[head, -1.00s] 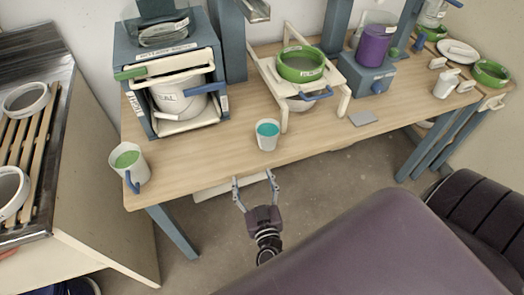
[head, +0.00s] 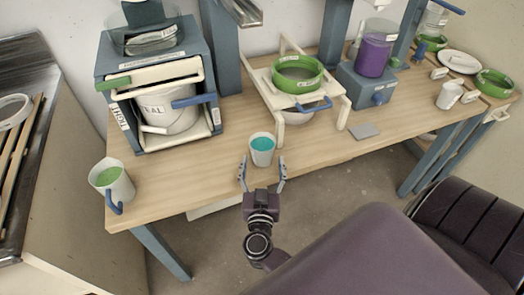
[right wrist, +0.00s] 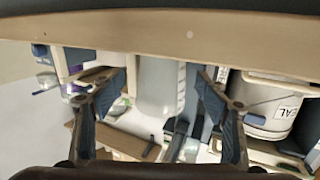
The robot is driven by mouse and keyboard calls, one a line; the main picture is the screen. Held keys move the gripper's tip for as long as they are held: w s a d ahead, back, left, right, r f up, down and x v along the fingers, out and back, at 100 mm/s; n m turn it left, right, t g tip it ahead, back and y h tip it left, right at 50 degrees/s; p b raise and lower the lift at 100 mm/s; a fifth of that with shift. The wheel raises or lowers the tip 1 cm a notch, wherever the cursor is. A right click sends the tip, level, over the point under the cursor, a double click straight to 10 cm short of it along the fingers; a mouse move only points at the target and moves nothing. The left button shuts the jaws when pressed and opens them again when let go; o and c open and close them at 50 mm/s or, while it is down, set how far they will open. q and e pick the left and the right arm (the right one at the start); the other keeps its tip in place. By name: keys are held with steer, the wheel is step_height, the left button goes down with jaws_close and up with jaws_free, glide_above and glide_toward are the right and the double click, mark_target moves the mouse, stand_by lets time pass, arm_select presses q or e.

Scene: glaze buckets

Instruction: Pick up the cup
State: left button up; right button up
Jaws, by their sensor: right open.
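A small white cup (head: 262,152) with teal contents stands upright near the front edge of the wooden table. In the right wrist view, the pale cup (right wrist: 157,88) shows between the two fingers, with the picture upside down. My right gripper (head: 262,170) is open and empty, its fingertips at the table's front edge and pointing at the cup. I cannot tell whether the tips reach alongside it. A white mug (head: 121,188) with green contents and a blue handle stands at the table's left front corner. My left gripper is not in view.
A blue cabinet (head: 109,72) holding a white bucket (head: 168,112) stands at the back left. A cream stand (head: 342,98) with a green-rimmed sieve (head: 297,85) is behind the cup. A flat grey tile (head: 364,131) lies to the right. The table between mug and cup is clear.

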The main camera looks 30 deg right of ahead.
mark_target(263, 146)
steer(key=x, duration=0.4)
steer(key=shift+w, duration=0.3)
steer(key=c, duration=1.6)
